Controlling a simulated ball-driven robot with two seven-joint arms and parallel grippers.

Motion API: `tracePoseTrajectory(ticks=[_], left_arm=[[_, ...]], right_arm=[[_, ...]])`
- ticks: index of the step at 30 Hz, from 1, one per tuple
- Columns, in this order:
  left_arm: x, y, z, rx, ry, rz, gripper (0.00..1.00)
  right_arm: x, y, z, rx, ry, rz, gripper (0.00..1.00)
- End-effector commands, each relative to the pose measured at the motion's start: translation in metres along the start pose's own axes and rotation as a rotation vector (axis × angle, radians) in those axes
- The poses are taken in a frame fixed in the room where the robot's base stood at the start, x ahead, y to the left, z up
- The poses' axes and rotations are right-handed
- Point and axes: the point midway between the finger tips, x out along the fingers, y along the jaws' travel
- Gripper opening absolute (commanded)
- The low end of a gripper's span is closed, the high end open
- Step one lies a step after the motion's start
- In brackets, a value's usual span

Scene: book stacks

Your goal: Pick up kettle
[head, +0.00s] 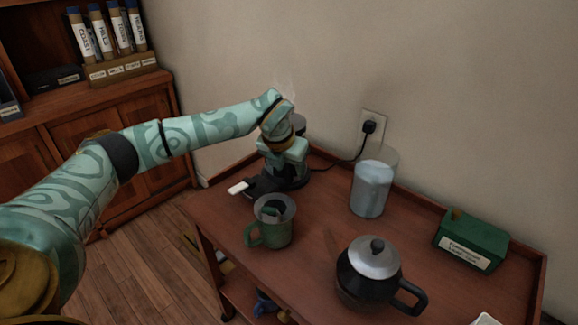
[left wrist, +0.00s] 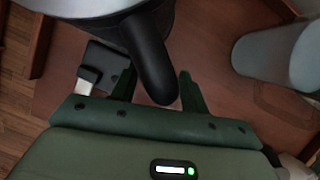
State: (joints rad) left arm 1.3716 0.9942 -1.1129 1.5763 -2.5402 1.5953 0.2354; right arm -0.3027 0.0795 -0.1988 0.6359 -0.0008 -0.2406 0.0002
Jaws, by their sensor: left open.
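The kettle (head: 299,123) stands on its dark base (head: 290,183) at the back left of the wooden cart. My left gripper (head: 285,160) hides most of it in the head view, and faint steam rises above it. In the left wrist view the kettle's pale body (left wrist: 80,8) is at the top, and its black handle (left wrist: 150,50) points down between the two dark green fingers. My left gripper (left wrist: 158,88) is open, with one finger on each side of the handle. I cannot tell whether either finger touches it. My right gripper is not in view.
On the cart top (head: 325,215) stand a green mug (head: 270,235), a translucent container (head: 373,190), a black teapot with silver lid (head: 368,285) and a green box (head: 470,240). A cord runs to the wall outlet (head: 372,125). A raised rim edges the cart.

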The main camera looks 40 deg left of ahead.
Motion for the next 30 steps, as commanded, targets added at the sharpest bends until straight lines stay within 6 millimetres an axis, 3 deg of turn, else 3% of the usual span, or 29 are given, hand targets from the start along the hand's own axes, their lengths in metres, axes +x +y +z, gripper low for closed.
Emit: tracePoseTrajectory(ticks=[5, 10, 11, 30], left_arm=[[-0.001, 0.0, 0.001, 0.0, -0.003, -0.001, 0.45], [-0.002, 0.0, 0.001, 0.0, -0.003, -0.001, 0.03], [-0.002, 0.0, 0.001, 0.0, -0.003, -0.001, 0.0], [-0.001, 0.0, 0.001, 0.0, -0.002, 0.0, 0.0]], right_arm=[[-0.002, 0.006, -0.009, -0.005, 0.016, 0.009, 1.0], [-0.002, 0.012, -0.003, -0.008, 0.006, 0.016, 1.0], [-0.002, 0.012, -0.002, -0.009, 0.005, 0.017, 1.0], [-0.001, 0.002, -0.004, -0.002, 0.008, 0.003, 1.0]])
